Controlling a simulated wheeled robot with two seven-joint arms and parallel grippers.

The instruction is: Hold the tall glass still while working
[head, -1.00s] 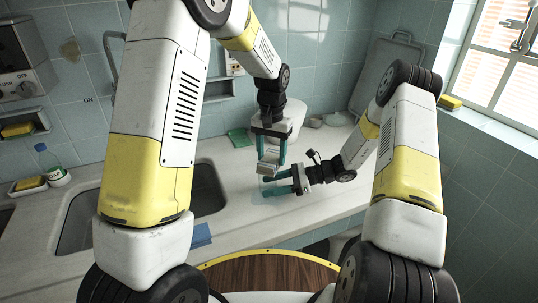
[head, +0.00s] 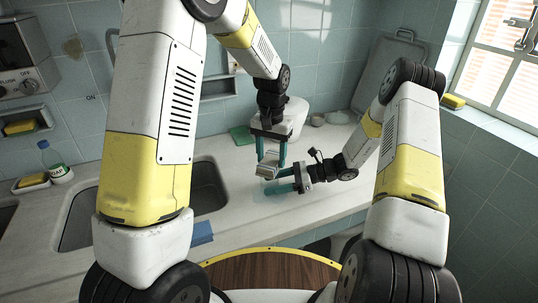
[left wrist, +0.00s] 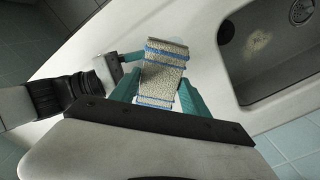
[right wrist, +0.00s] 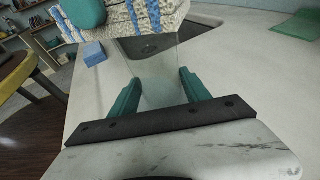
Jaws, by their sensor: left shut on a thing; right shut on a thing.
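The tall glass (right wrist: 158,72) is clear and hard to see. My right gripper (right wrist: 160,88) is shut on it, one finger on each side. In the head view my right gripper (head: 272,187) reaches in from the right, low over the counter. My left gripper (head: 269,160) points down, shut on a beige sponge (left wrist: 162,72) with blue stripes, which also shows in the right wrist view (right wrist: 145,16). The sponge is at the glass's far end in the right wrist view. Whether it touches or enters the glass cannot be told.
A sink (head: 208,190) lies left of the grippers. A blue block (head: 201,233) is on the counter's front edge. A green cloth (head: 241,136) and white container (head: 296,117) are behind. A bottle (head: 52,162) and yellow sponge (head: 32,180) are far left. The counter right of the sink is mostly clear.

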